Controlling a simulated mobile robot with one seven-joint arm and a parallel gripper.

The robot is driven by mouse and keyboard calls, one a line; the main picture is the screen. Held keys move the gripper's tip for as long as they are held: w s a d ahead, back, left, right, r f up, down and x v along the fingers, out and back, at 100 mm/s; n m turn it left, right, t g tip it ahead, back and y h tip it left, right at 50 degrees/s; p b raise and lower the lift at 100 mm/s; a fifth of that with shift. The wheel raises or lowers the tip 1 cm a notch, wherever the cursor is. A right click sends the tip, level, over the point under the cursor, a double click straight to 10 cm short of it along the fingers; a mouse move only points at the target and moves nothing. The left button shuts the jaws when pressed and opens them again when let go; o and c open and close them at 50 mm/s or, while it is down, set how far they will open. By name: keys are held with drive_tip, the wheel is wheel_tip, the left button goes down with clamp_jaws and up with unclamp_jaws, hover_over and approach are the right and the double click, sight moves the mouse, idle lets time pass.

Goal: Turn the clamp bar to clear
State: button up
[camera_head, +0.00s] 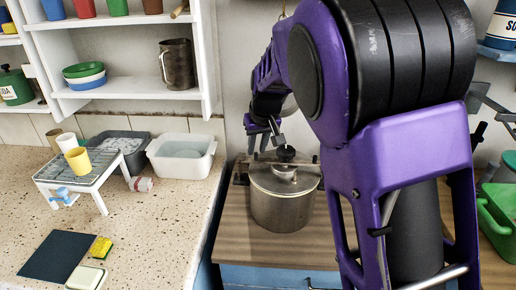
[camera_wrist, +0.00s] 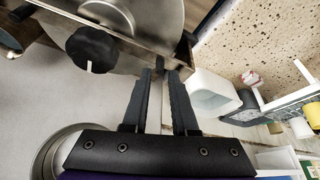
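A steel pot (camera_head: 281,208) with a domed lid stands on the wooden counter. A black knob (camera_head: 285,153) is at the back of its lid, and it also shows large in the wrist view (camera_wrist: 92,49). A flat metal bar, which appears to be the clamp bar (camera_wrist: 128,45), runs under the knob and past the pot's rim in the wrist view. My gripper (camera_wrist: 160,72) is open, its two dark fingers apart beside the bar's right end. I cannot tell whether they touch it. In the head view my gripper (camera_head: 268,140) is just behind and left of the knob.
A white basin (camera_head: 181,157), a grey tub (camera_head: 116,143) and a rack (camera_head: 82,172) with cups stand on the speckled counter at left. Shelves hang above. Green containers (camera_head: 500,215) are at right. My arm covers the middle right.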

drive_tip(key=shift+x, duration=0.9)
clamp_jaws()
idle(0.9)
